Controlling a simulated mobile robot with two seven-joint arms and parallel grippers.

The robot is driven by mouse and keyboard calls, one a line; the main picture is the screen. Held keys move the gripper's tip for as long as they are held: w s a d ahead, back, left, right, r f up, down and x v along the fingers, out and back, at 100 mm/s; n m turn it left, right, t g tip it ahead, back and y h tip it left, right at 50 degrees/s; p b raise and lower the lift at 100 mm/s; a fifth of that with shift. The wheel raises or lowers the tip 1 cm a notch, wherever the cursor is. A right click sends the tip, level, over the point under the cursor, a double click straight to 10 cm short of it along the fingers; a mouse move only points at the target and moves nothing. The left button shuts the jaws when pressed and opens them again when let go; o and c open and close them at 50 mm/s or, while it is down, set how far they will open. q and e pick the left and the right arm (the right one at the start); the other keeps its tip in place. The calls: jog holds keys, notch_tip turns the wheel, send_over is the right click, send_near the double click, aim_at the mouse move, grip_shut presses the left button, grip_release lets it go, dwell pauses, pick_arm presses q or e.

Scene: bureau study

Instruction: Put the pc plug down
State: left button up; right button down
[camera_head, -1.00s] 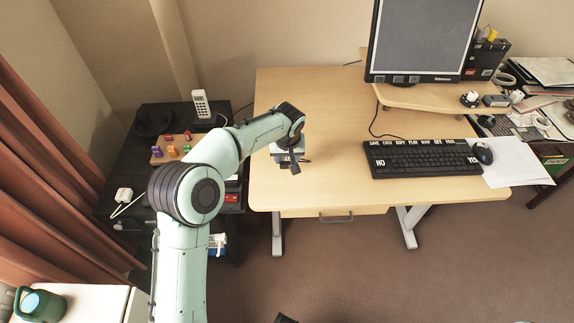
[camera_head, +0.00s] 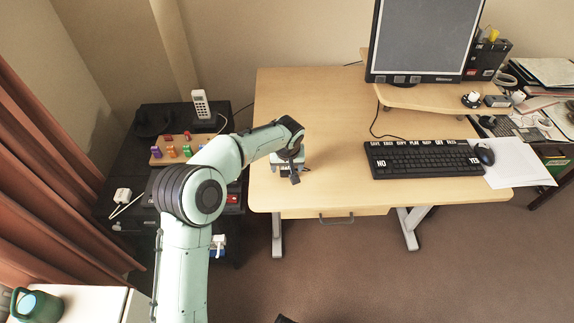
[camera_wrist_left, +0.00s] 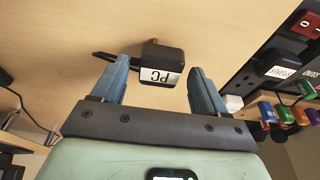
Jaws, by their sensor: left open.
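The pc plug (camera_wrist_left: 161,64) is a black block with a white "PC" label, upside down in the left wrist view. It appears to rest on the bare wooden desk top (camera_head: 330,110), near the desk's left front corner. My left gripper (camera_wrist_left: 161,78) is open, with one blue-grey finger on each side of the plug and visible gaps between. In the head view the left gripper (camera_head: 291,172) hangs over that corner, and the wrist largely hides the plug. My right gripper is not seen.
Left of the desk, a low black cabinet holds a wooden board (camera_head: 168,152) with coloured pieces, a white phone (camera_head: 201,104) and a white adapter (camera_head: 123,195). A keyboard (camera_head: 423,158), mouse (camera_head: 484,154) and monitor (camera_head: 424,38) occupy the right. The desk's middle is clear.

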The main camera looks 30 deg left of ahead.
pick_arm(q)
jog(key=shift+r, duration=0.5)
jog(key=p+v, duration=0.1)
jog(key=v, duration=1)
jog(key=shift+r+p, duration=0.2)
jog(key=shift+p, duration=0.15)
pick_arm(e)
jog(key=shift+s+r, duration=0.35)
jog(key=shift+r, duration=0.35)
pick_arm(q)
jog(key=shift+s+d+f, duration=0.1)
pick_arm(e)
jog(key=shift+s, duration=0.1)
